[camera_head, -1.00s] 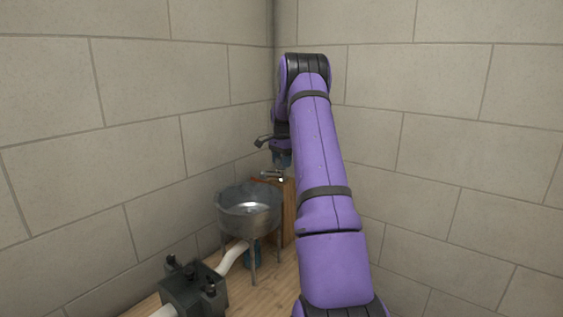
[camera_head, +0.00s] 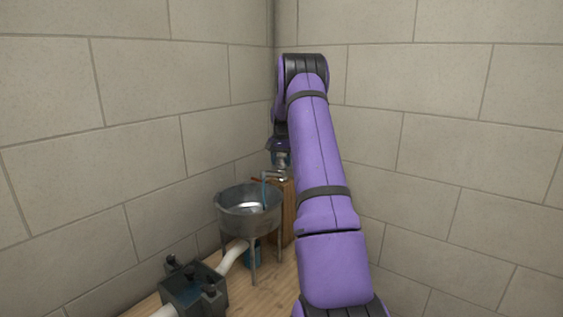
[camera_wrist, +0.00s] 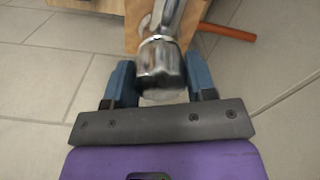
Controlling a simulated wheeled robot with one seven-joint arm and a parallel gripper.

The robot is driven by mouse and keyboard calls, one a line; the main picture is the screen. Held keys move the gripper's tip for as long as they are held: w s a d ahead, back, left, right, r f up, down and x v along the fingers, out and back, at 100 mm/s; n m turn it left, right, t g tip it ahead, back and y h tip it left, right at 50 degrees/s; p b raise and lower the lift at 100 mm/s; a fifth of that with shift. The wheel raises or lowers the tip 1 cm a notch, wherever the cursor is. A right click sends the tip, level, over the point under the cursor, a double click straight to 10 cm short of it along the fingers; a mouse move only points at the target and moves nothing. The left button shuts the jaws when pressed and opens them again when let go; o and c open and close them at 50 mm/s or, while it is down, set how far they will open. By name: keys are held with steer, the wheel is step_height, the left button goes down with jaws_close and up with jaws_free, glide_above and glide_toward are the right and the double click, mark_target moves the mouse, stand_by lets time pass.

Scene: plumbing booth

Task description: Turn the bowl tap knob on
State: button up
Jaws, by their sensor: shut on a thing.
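The chrome bowl tap knob (camera_wrist: 162,68) sits between the two blue fingers of my gripper (camera_wrist: 162,88) in the wrist view, and the gripper is shut on it. In the head view my gripper (camera_head: 280,160) is above the tap spout (camera_head: 272,176), partly hidden by my arm. A thin bluish stream of water (camera_head: 264,193) runs from the spout down into the metal bowl (camera_head: 236,222). The bowl stands on thin legs beside the wooden post (camera_head: 289,215).
A dark pump-like box (camera_head: 194,290) with a white pipe (camera_head: 233,257) sits at lower left on the wooden floor (camera_head: 262,295). An orange pipe (camera_wrist: 228,31) sticks out by the wood in the wrist view. Block walls close in the corner behind.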

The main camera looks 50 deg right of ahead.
mark_target(281, 157)
steer(key=n, duration=0.3)
steer(key=shift+n, duration=0.3)
steer(key=shift+r+n, duration=0.1)
steer(key=shift+n, duration=1.8)
steer(key=o, duration=0.9)
step_height(281, 157, up, 11)
steer(key=shift+f, duration=0.15)
